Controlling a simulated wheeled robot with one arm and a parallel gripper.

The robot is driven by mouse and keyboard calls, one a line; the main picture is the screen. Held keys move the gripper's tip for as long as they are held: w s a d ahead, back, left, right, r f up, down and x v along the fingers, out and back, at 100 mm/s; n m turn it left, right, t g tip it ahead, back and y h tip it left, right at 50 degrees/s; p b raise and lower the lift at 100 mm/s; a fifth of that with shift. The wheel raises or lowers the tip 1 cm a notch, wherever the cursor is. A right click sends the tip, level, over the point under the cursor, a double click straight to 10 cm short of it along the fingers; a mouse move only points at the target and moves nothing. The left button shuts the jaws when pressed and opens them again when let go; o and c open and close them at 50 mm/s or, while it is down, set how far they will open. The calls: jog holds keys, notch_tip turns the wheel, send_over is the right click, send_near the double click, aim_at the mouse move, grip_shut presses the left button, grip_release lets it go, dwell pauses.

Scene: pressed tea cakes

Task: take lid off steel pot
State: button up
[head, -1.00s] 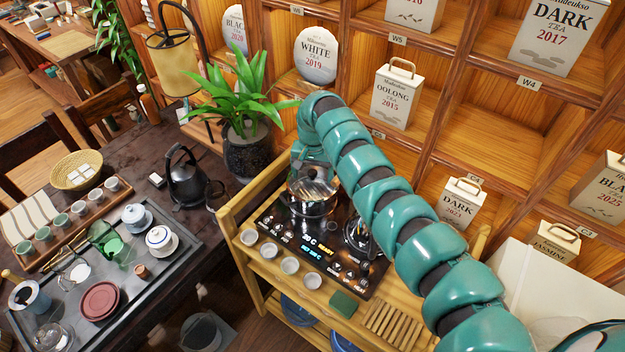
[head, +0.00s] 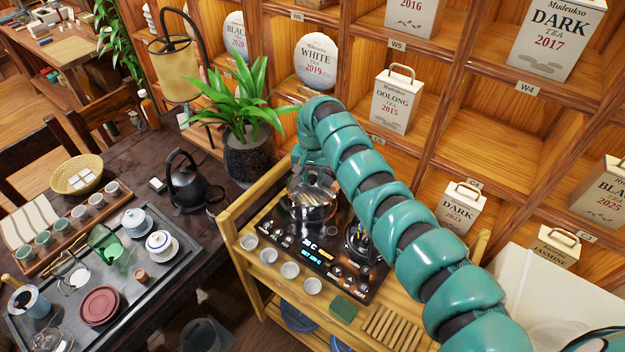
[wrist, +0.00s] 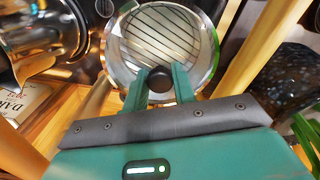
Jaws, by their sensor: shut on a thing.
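The steel pot (head: 311,213) stands on the black cooktop on the bamboo cart in the head view, partly behind my arm. Its round, shiny lid (head: 308,190) is over it and looks tilted; I cannot tell clearly whether its rim still touches the pot. In the wrist view the lid (wrist: 160,38) fills the top middle, with reflected stripes. My gripper (wrist: 160,84) is shut on the lid's black knob (wrist: 160,79), one teal finger on each side. In the head view the fingertips are hard to make out.
The cooktop (head: 290,240) has lit controls in front and another steel vessel (head: 361,238) to the pot's right. Small white cups (head: 290,270) line the cart's front left. A potted plant (head: 250,150) stands close on the left, and shelves with tea boxes (head: 397,100) rise behind.

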jog(key=shift+s+f, duration=0.3)
jog(key=shift+f, duration=0.2)
jog(key=shift+w+r+b, duration=0.15)
jog(key=shift+r+b, duration=0.2)
jog(key=shift+b, duration=0.2)
jog(key=a+r+b, duration=0.1)
jog(key=r, duration=0.1)
jog(key=a+r+b, duration=0.1)
jog(key=a+r, duration=0.1)
jog(key=r, duration=0.1)
jog(key=a+r+b, duration=0.1)
jog(key=r+b, duration=0.1)
jog(key=shift+s+a+r, duration=0.2)
jog(key=shift+a+r, duration=0.05)
jog(key=shift+r, duration=0.15)
grip_shut()
jog(key=s+a+r+b, duration=0.1)
jog(key=s+a+r, duration=0.1)
jog(key=a+r, duration=0.3)
jog(key=shift+a+b, duration=0.4)
jog(key=shift+a, duration=1.7)
